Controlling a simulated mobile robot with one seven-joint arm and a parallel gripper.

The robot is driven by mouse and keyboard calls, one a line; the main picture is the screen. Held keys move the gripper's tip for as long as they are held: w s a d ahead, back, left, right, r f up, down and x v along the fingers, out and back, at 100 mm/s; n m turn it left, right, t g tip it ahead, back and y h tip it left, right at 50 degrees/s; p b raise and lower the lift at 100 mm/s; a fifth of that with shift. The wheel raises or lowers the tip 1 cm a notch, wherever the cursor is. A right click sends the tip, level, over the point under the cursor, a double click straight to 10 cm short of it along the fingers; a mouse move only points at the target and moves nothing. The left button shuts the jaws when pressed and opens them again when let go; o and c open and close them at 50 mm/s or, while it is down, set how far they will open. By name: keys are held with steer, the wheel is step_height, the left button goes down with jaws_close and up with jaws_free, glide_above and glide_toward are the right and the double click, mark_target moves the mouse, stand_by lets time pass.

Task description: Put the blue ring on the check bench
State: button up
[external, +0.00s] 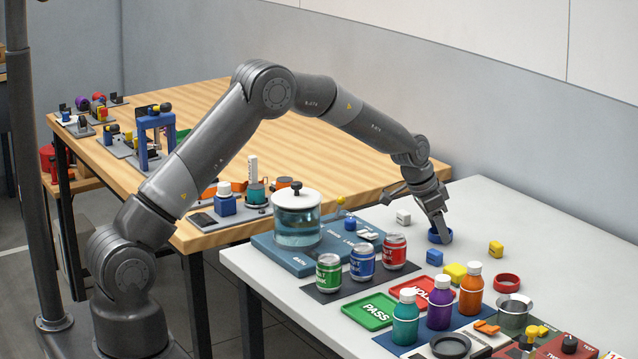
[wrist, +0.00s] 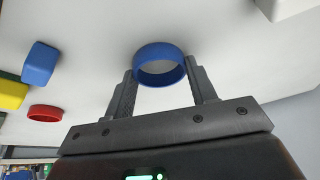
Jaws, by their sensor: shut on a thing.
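The blue ring (external: 434,238) is at the white table (external: 560,230), near its back left part. My gripper (external: 440,228) points down over it and is shut on it. In the wrist view the blue ring (wrist: 159,76) sits between the two fingertips of my gripper (wrist: 160,82), with a finger against each side. I cannot tell whether the ring touches the tabletop or is just above it. Which surface is the check bench is not labelled; a wooden table (external: 330,165) stands behind and left of the white one.
A red ring (external: 507,283), bottles, cans and a glass pot (external: 297,228) stand closer to the front. The wooden table's middle is largely clear; fixtures line its left side.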

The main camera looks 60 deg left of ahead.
steer(key=shift+f, duration=0.1)
steer(key=o, duration=0.9)
steer(key=shift+o, duration=0.2)
steer(key=s+d+f+v, duration=0.1)
steer(key=s+v, duration=0.2)
steer(key=v, duration=0.9)
steer(key=s+f+v, duration=0.1)
steer(key=s+v, duration=0.1)
steer(key=v, duration=0.9)
steer(key=s+r+n+y, duration=0.15)
steer(key=s+r, duration=0.45)
steer(key=s, duration=0.7)
steer(key=s+a+f+n, duration=0.1)
steer(key=s, duration=1.1)
steer(key=s+a+f+n+t, duration=0.1)
steer(key=s+n, duration=0.1)
steer(key=s, duration=1)
steer(key=shift+s+f, duration=0.3)
steer(key=shift+f, duration=0.05)
